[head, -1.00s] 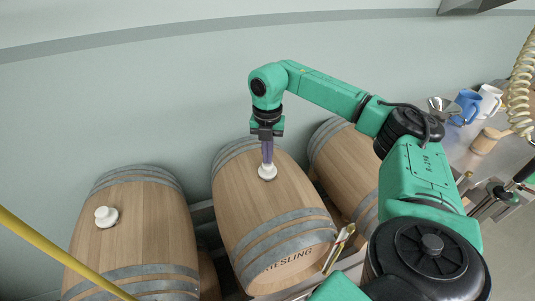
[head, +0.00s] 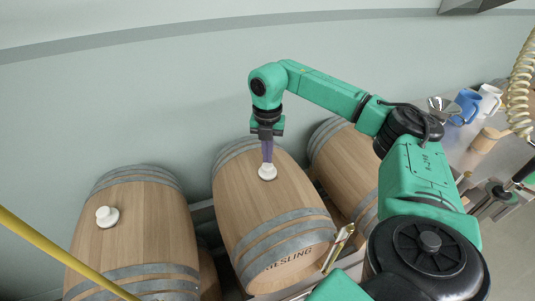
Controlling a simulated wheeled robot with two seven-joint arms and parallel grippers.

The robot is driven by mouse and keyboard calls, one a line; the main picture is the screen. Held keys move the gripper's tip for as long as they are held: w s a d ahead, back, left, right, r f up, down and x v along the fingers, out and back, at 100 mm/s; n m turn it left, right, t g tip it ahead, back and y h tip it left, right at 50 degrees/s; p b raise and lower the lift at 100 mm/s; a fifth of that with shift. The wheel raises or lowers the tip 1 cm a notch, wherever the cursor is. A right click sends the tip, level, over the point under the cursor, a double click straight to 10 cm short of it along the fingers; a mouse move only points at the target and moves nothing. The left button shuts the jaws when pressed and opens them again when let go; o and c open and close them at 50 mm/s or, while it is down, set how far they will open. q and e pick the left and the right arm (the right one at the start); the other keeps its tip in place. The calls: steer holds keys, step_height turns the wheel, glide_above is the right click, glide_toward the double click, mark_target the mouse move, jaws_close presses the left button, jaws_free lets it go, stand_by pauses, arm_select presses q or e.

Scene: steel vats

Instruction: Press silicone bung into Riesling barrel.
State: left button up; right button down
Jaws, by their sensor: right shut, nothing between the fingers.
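The Riesling barrel (head: 285,215) lies on its side in the middle, with its name on the head facing me. The white silicone bung (head: 267,173) sits at the top of this barrel's side. My right gripper (head: 267,160) points straight down, its shut fingertips at the top of the bung, with nothing between them. Whether the fingertips touch the bung, and how deep it sits, I cannot tell. My left gripper is not in view.
Another barrel (head: 135,230) with a white bung (head: 107,216) lies at left, and a third barrel (head: 345,165) lies at right, partly behind my arm. A steel bench (head: 465,150) at right holds a blue jug (head: 466,106), a white jug (head: 489,101) and a funnel (head: 440,110). A yellow hose or pole (head: 60,252) crosses lower left.

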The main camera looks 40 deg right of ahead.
step_height(320, 180, up, 6)
steer(key=p, duration=0.4)
steer(key=shift+f, duration=0.15)
